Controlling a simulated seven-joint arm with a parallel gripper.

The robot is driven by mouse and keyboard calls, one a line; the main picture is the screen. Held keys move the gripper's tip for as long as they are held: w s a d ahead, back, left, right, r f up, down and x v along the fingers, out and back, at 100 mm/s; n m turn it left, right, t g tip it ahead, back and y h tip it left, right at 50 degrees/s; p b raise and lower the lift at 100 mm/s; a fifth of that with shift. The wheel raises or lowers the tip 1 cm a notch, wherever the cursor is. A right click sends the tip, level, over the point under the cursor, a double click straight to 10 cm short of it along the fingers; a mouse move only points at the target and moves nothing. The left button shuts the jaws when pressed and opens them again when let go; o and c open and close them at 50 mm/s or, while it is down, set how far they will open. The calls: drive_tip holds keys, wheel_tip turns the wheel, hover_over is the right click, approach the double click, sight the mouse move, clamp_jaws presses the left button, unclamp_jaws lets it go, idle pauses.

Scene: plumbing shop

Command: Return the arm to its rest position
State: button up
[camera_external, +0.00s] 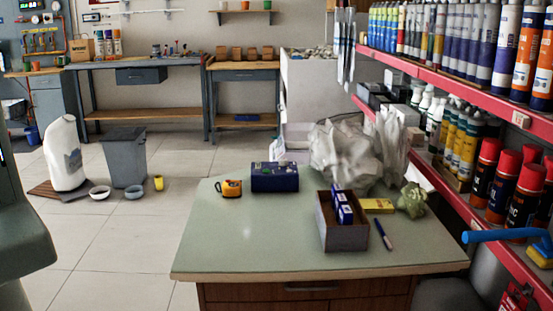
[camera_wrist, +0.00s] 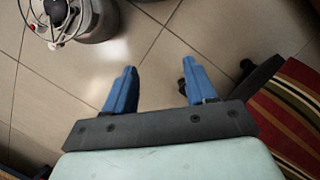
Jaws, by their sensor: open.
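My gripper (camera_wrist: 158,66) shows in the wrist view, with its two blue fingers spread wide apart. Nothing is between them, and only tiled floor shows beyond the tips. In the external view my gripper is not visible. A pale green part of my own body is cut off at the left edge there. My gripper is away from the green-topped table, which does not show in the wrist view.
The table (camera_external: 240,245) holds a box (camera_external: 342,232) with a blue-and-white pack in it, a blue case (camera_external: 274,177), a tape measure (camera_external: 229,188) and a pen (camera_external: 383,233). Red shelves (camera_external: 455,95) stand at right. The wrist view shows a grey canister (camera_wrist: 90,18) and striped cloth (camera_wrist: 290,110).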

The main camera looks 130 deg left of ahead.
drive_tip(key=s+f+g, duration=0.1)
drive_tip(key=s+f, duration=0.3)
drive_tip(key=s, duration=0.4)
drive_tip(key=s+f+g, duration=0.2)
drive_tip(key=s+f, duration=0.2)
drive_tip(key=s, duration=0.4)
